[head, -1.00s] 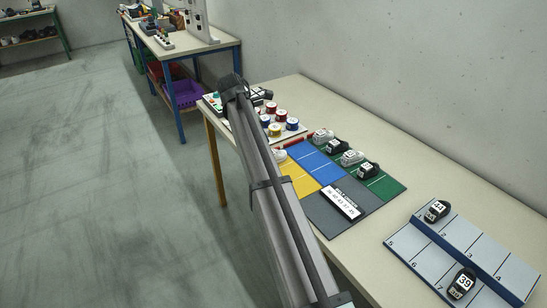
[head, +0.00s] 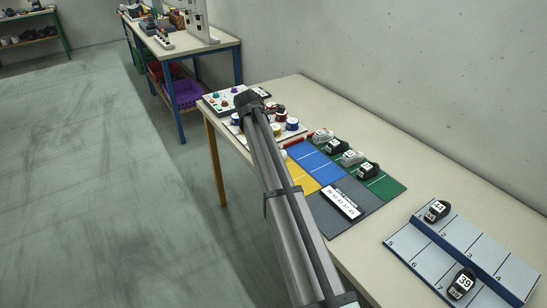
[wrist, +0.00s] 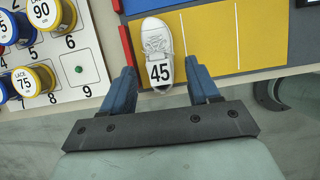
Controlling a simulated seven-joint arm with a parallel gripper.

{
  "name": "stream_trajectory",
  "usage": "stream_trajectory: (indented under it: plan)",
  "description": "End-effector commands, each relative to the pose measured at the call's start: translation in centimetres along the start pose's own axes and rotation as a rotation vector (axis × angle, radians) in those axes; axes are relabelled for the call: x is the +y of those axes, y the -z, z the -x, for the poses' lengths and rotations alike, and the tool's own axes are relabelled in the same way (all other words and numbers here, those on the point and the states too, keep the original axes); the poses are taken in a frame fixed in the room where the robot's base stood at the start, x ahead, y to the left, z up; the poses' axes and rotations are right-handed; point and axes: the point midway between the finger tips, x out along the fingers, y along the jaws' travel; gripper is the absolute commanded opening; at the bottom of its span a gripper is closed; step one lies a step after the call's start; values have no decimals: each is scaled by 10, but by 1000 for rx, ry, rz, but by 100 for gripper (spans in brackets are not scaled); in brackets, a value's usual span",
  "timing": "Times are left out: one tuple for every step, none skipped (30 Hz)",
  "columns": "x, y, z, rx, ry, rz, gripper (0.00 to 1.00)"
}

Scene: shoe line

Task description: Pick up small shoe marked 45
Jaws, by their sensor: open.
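The small white shoe marked 45 (wrist: 157,50) lies on the yellow section of the mat (wrist: 208,38) in the wrist view, with its black number facing up at the near end. My gripper (wrist: 160,84) is open. Its two blue fingers stand on either side of the shoe's number end, with a gap on both sides. I cannot tell the height between the fingers and the shoe. In the head view my arm covers most of this shoe, and the yellow section (head: 303,180) shows only partly.
Left of the mat is a white numbered board (wrist: 75,75) with lace spools. The table's front edge runs close behind the fingers. A grey-blue tray (head: 415,262) holds shoes marked 44 (head: 436,211) and 39 (head: 462,283).

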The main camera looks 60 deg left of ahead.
Motion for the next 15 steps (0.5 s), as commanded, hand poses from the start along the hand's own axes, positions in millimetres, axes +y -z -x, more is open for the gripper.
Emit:
stream_trajectory:
  plan:
    - [0, 0, -4, 0, 1, 0, 61]
    - [1, 0, -7, 0, 1, 0, 61]
    - [1, -1, -12, 0, 1, 0, 61]
    - [2, -1, -15, 0, 1, -1, 61]
    - [2, -1, -19, 0, 1, -1, 61]
    - [3, -2, -24, 0, 1, -1, 61]
    - [3, -2, -29, 1, 2, -1, 61]
    - [3, -2, -33, 1, 2, -1, 61]
    - [3, -2, -38, 0, 1, -1, 61]
    - [3, -2, -42, 0, 1, -1, 61]
    - [3, -2, -44, 0, 1, -1, 61]
    - [3, -2, -46, 0, 0, -1, 61]
    - [3, -2, -48, 0, 0, -1, 61]
    - [3, -2, -48, 0, 0, -1, 61]
    - [3, -2, -48, 0, 0, -1, 61]
